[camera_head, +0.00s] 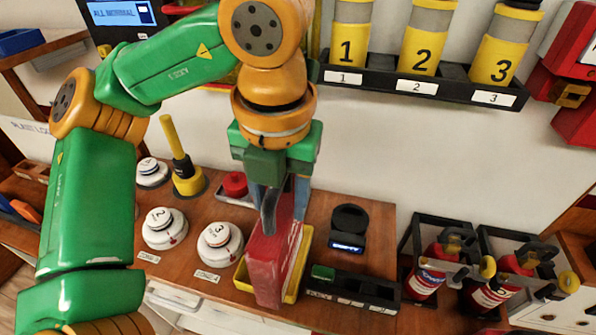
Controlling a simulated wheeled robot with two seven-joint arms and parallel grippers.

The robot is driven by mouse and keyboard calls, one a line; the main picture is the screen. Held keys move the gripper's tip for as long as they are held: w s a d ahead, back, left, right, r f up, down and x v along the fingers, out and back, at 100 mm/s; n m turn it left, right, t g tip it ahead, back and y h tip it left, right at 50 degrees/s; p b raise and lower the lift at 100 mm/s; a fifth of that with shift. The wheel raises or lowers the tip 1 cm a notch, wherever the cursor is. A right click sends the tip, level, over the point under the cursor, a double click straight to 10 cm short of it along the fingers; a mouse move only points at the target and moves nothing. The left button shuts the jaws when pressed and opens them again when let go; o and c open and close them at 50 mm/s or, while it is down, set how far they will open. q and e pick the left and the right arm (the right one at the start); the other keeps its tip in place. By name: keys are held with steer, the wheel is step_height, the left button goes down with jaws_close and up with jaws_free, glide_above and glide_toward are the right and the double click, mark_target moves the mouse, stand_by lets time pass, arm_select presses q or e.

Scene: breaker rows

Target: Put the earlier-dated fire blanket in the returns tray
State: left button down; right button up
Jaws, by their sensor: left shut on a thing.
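My left gripper (276,205) is shut on the upper end of a red fire blanket pack (270,265). The pack is upright and slightly tilted. It is over a yellow tray (303,262) on the wooden counter and hides much of it. The pack's lower end overlaps the tray's front rim in the picture, and I cannot tell whether it touches the tray floor. No date can be read on the pack. I cannot make out a second fire blanket. My right gripper is not in view.
White numbered detectors (164,228) and a yellow-handled tool (183,170) stand left of the tray. A black round device (349,225) and a black slotted rack (352,289) are right of it. Fire extinguishers (430,275) stand farther right. Yellow numbered canisters (350,40) sit on a wall shelf.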

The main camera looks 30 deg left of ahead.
arm_select(q)
steer(key=w+a+f+b, duration=0.1)
steer(key=w+a+f, duration=0.4)
steer(key=f, duration=0.5)
steer(key=shift+a, duration=0.2)
steer(key=shift+w+f+b, duration=0.1)
steer(key=shift+b, duration=0.2)
steer(key=shift+c, duration=1.4)
jaws_free()
step_height(320, 180, up, 12)
steer(key=s+d+p, duration=0.1)
steer(key=p, duration=0.3)
